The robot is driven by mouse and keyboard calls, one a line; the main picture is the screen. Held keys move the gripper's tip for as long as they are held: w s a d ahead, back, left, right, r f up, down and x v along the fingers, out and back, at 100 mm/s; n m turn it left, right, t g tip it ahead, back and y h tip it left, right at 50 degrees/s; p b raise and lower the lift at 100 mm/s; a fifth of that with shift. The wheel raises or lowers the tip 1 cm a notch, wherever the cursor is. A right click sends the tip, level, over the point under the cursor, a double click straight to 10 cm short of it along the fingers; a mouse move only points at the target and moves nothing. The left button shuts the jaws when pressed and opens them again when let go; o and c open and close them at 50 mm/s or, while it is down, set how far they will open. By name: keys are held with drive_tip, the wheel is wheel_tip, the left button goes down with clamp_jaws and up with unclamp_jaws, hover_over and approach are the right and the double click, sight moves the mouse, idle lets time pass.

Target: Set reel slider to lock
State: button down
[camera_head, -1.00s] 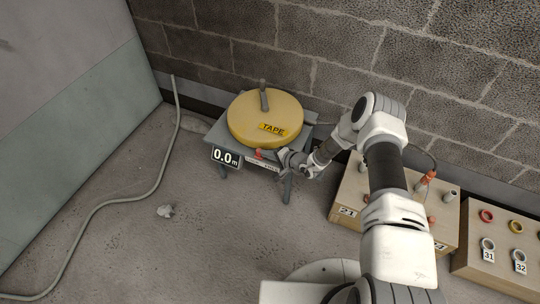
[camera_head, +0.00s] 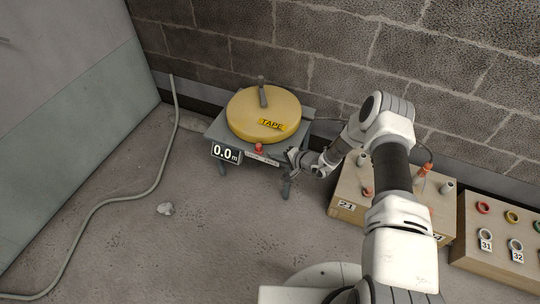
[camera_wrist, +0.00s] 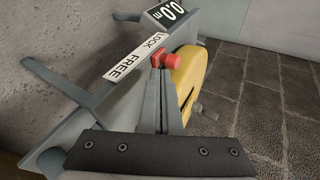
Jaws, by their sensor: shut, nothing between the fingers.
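The yellow tape reel (camera_head: 262,105) lies on a grey stand. Its red slider knob (camera_head: 259,147) is at the stand's front edge, above the label strip (camera_head: 262,158). In the wrist view the red knob (camera_wrist: 168,61) appears beside the word LOCK on the LOCK/FREE label (camera_wrist: 136,58); its exact place along the slot is hard to tell. My gripper (camera_head: 291,153) is shut and empty, to the right of the knob, with a gap between them in the head view. In the wrist view my shut fingers (camera_wrist: 158,80) point toward the knob and overlap its near side.
A display (camera_head: 226,153) on the stand reads 0.0 m. A wooden box (camera_head: 345,207) with posts stands to the right, and another box (camera_head: 480,250) with coloured rings beyond it. A block wall is behind. The floor at front left is clear except for a hose (camera_head: 110,199) and rubble (camera_head: 165,209).

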drive_tip(key=p+v, duration=0.2)
drive_tip(key=v, duration=0.7)
drive_tip(key=shift+d+p, duration=0.2)
drive_tip(key=shift+p, duration=0.1)
drive_tip(key=shift+r, duration=0.15)
drive_tip(key=s+a+r+n+g, duration=0.2)
drive_tip(key=r+n, duration=0.1)
drive_tip(key=r, duration=1.1)
drive_tip(key=s+a+r+n+g, duration=0.1)
drive_tip(key=s+r+n+g, duration=0.2)
drive_tip(key=r, duration=1.2)
drive_tip(key=s+d+r+n+h, duration=0.3)
drive_tip(key=s+r+h, duration=0.1)
drive_tip(key=s+r, duration=0.75)
drive_tip(key=s+d+r+m+t+h, duration=0.1)
drive_tip(key=s+d+r+t+h, duration=0.15)
drive_tip(key=s+d+r, duration=0.35)
drive_tip(key=s+d+r+t+h, duration=0.1)
drive_tip(key=s+d+r+h, duration=0.15)
drive_tip(key=s, duration=0.45)
wheel_tip(320, 180, up, 21)
drive_tip(key=d+p, duration=0.1)
drive_tip(key=p, duration=2)
drive_tip(key=shift+s+d, duration=0.25)
drive_tip(key=shift+s, duration=0.1)
